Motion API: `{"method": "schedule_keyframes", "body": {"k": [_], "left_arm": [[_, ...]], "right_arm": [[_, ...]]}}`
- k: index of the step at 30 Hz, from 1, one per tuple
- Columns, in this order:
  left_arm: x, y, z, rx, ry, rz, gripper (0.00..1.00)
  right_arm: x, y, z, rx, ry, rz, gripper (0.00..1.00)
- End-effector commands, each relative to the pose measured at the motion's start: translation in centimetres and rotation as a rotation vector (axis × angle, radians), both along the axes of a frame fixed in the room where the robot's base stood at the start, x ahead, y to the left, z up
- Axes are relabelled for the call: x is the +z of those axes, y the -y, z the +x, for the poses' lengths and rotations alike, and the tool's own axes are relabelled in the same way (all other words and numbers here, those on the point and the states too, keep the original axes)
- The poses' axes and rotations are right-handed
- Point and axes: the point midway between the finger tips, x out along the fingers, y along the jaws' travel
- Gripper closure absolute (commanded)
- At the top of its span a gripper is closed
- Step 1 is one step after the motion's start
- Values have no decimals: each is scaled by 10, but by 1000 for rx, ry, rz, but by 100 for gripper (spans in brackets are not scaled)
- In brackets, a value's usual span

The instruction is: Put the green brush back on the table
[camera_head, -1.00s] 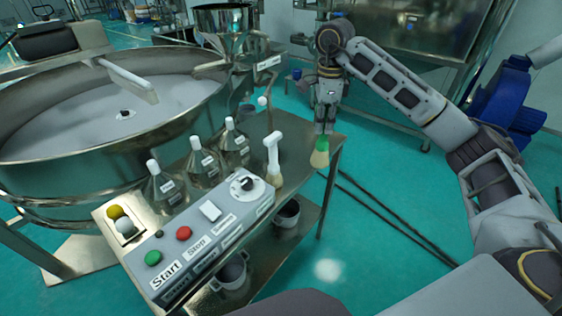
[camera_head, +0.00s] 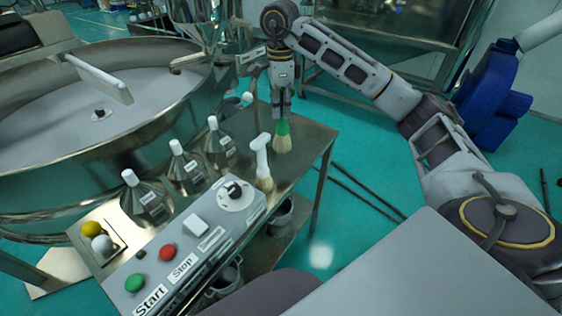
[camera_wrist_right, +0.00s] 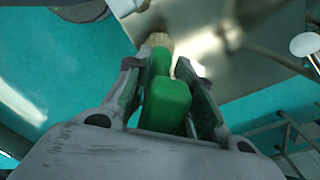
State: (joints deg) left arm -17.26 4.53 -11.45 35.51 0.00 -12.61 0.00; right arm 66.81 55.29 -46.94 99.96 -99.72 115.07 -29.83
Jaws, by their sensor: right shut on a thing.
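The green brush (camera_head: 282,138) has a green handle and pale bristles pointing down. My right gripper (camera_head: 282,112) is shut on its handle, and the brush hangs upright over the right part of the metal table (camera_head: 300,150). I cannot tell whether the bristles touch the tabletop. In the right wrist view the green handle (camera_wrist_right: 165,100) sits between the two fingers of the gripper (camera_wrist_right: 163,75), with the bristles (camera_wrist_right: 158,41) beyond. A white-handled brush (camera_head: 262,160) stands on the table just left of the green one. My left gripper is not in view.
Several metal flasks with white caps (camera_head: 212,140) stand left of the brushes. A control box with buttons (camera_head: 190,250) is at the front. The large round sieve (camera_head: 60,130) fills the left. Bare tabletop lies around the green brush.

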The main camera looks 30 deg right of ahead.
Motion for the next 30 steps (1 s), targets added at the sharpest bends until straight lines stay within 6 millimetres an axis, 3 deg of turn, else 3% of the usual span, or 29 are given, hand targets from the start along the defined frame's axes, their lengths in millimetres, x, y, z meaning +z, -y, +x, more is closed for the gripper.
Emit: {"method": "schedule_keyframes", "body": {"k": [18, 30], "left_arm": [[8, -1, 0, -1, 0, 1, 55], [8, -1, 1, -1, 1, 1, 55]], "right_arm": [[-59, 0, 0, 0, -2, -1, 100], [-62, 0, 0, 0, 0, 0, 100]]}}
